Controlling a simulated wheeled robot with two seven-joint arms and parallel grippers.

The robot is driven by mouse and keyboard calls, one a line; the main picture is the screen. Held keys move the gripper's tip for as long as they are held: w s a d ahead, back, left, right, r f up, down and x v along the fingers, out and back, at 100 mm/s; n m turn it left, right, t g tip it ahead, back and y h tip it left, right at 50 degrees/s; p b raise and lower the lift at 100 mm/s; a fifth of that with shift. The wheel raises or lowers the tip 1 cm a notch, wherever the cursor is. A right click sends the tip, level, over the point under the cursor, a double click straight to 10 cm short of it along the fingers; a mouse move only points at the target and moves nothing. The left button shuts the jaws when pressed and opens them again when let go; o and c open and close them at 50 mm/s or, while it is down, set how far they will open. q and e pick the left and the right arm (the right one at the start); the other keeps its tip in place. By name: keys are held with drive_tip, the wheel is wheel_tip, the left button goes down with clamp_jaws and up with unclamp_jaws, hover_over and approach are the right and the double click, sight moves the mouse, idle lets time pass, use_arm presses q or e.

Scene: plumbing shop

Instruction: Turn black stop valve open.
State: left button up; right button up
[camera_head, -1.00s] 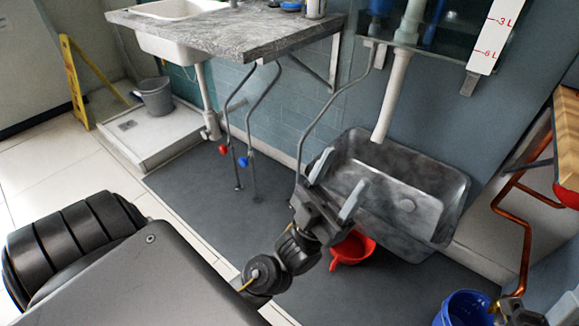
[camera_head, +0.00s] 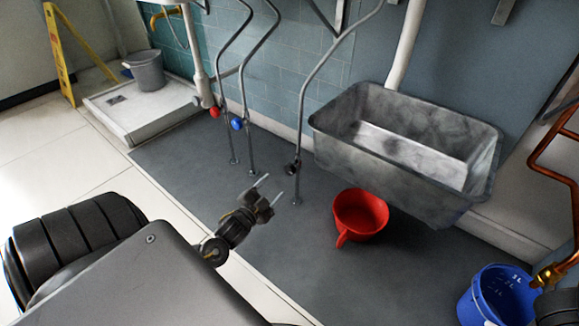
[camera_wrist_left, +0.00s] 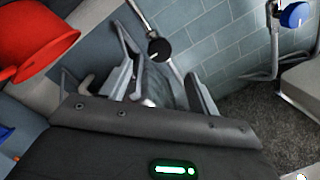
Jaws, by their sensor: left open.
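The black stop valve (camera_head: 293,166) is a small black knob low on the third, rightmost grey pipe, left of the grey tub. In the left wrist view its round knob (camera_wrist_left: 159,50) shows ahead of the fingers, with a visible gap. My left gripper (camera_head: 280,186) is open and empty, just below and left of the valve in the head view, fingers pointing up toward it. Its fingers (camera_wrist_left: 165,75) also frame the pipe in the left wrist view. My right gripper cannot be made out.
A red valve (camera_head: 214,112) and a blue valve (camera_head: 237,124) sit on neighbouring pipes. The grey tub (camera_head: 420,120) hangs right, above a red jug (camera_head: 360,213). A blue bucket (camera_head: 497,296) stands lower right. Dark floor mat (camera_head: 185,165) is clear at left.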

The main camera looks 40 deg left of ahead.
sight(288, 171)
use_arm(q)
drive_tip(key=w+b, duration=0.1)
drive_tip(key=w, duration=0.2)
drive_tip(key=w+b, duration=0.2)
drive_tip(key=w, duration=0.1)
drive_tip(key=w+a+b, duration=0.1)
drive_tip(key=w+b, duration=0.1)
drive_tip(key=w, duration=0.1)
drive_tip(key=shift+w+f, duration=0.1)
drive_tip(key=shift+f, duration=0.05)
drive_tip(key=shift+w+a+b, duration=0.1)
drive_tip(key=shift+w+b, duration=0.45)
drive_tip(key=shift+w, duration=0.15)
drive_tip(key=c, duration=1)
drive_tip(key=shift+o, duration=0.2)
drive_tip(key=shift+r, duration=0.2)
